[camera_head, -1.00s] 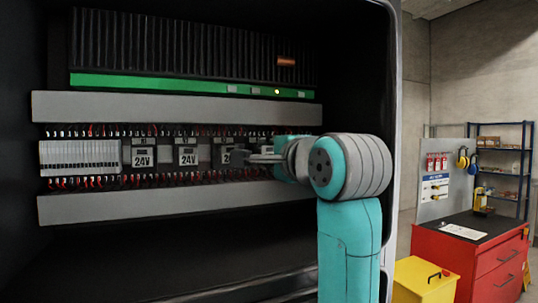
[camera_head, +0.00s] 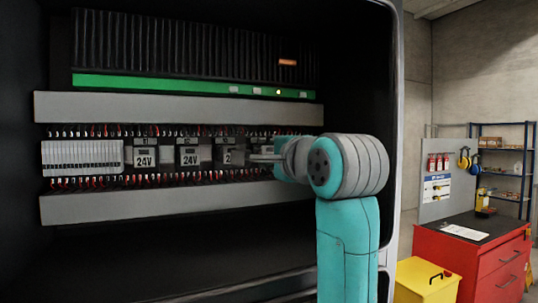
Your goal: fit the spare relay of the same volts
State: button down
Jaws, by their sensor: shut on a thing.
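A relay marked 24V (camera_head: 145,157) sits in the rail at left, and a second 24V relay (camera_head: 190,157) sits to its right. A third relay (camera_head: 227,158) shows only a "2" of its label; the rest is hidden. My gripper (camera_head: 252,158) reaches in from the right at rail height, seen side-on. Its jaws are shut on a small dark block (camera_head: 239,158), which stands at the third relay's right side. The block's marking cannot be read, and I cannot tell whether it touches the rail. My arm and gripper hide the rail farther right.
Grey ducts run above (camera_head: 180,107) and below (camera_head: 150,205) the relay row, with red and black wires along it. A terminal block (camera_head: 82,157) is at left. The cabinet's right edge (camera_head: 394,120) is close to my arm. A yellow box (camera_head: 425,280) and red bench (camera_head: 470,255) stand outside.

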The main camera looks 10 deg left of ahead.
jog(key=shift+w+a, duration=0.1)
jog(key=shift+w, duration=0.05)
dwell(0.6)
jog(key=c, duration=0.7)
grip_release()
